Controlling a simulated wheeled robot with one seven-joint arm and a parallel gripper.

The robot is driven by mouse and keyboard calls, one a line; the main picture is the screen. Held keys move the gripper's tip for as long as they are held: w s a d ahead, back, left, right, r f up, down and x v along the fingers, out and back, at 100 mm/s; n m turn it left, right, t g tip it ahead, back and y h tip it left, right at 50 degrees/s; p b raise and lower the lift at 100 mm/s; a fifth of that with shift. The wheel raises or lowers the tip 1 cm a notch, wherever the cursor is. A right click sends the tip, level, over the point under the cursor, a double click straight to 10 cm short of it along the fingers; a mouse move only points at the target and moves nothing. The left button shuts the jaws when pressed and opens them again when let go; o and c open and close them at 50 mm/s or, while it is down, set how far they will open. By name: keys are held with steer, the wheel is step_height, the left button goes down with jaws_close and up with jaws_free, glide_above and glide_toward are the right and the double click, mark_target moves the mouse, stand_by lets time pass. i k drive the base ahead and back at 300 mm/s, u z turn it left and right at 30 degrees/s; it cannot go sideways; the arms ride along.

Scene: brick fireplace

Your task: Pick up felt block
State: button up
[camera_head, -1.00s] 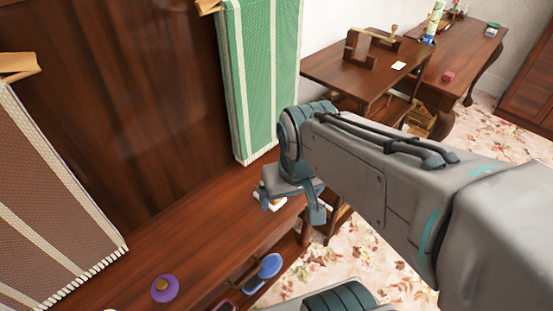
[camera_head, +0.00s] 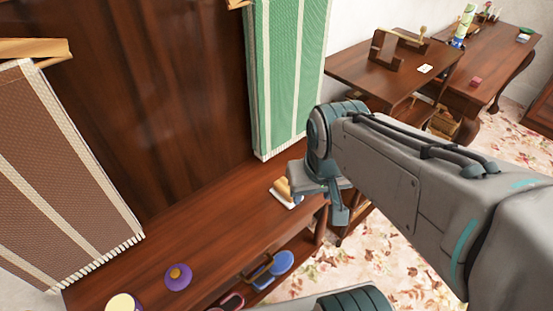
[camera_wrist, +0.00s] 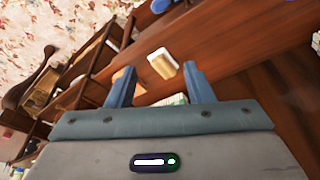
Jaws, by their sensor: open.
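A small block, tan on top with a white lower part (camera_head: 287,200), lies on the dark wooden shelf top (camera_head: 215,238) below the green striped cloth. I take it to be the felt block. In the wrist view the block (camera_wrist: 163,63) shows between and beyond the two fingertips, apart from both. My gripper (camera_head: 318,205) is open and empty, at the right of the block near the shelf's front edge. In the wrist view my gripper (camera_wrist: 157,70) has its fingers spread to either side of the block. The arm hides part of the head view's right side.
A purple disc (camera_head: 178,277) and a cream round thing (camera_head: 123,303) sit on the shelf top. A blue disc (camera_head: 283,262) is on a lower level. The green cloth (camera_head: 290,80) hangs behind the block. A side table (camera_head: 385,88) stands at the back right.

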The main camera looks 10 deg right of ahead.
mark_target(280, 189)
steer(key=u, duration=1.45)
steer(key=k, duration=0.65)
steer(key=z, duration=1.05)
steer(key=i, duration=0.5)
